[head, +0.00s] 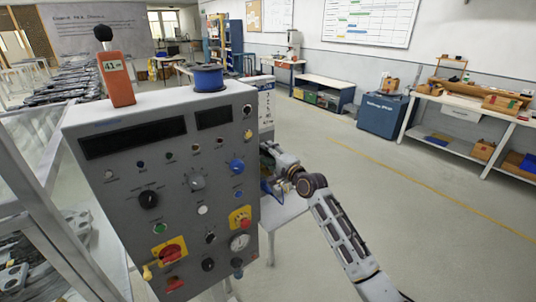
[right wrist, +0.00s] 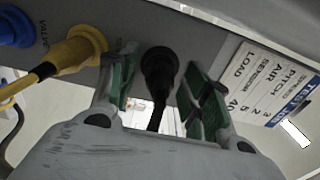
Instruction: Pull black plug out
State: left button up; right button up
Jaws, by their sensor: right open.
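The black plug (right wrist: 158,70) sits in the grey panel, with its black cable hanging down, in the right wrist view. My right gripper (right wrist: 160,85) is open, with one green-padded finger on each side of the plug and a gap to it on both sides. In the head view my right gripper (head: 270,185) is at the right side of the grey control cabinet (head: 120,185), partly hidden by it. The black plug is hidden in the head view. My left gripper is not in view.
A yellow plug (right wrist: 78,50) with a yellow cable and a blue plug (right wrist: 15,28) sit left of the black one. A white label plate (right wrist: 272,80) is on the right. The floor (head: 400,210) right of the cabinet is clear.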

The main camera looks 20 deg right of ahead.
jog(key=shift+p, duration=0.3)
dwell(0.4)
grip_shut()
dwell(0.4)
jog(key=shift+s, duration=0.1)
jog(key=shift+s+d, duration=0.25)
jog(key=shift+s, duration=0.25)
jog(key=shift+p+v, duration=1.1)
jog(key=shift+v, duration=1.25)
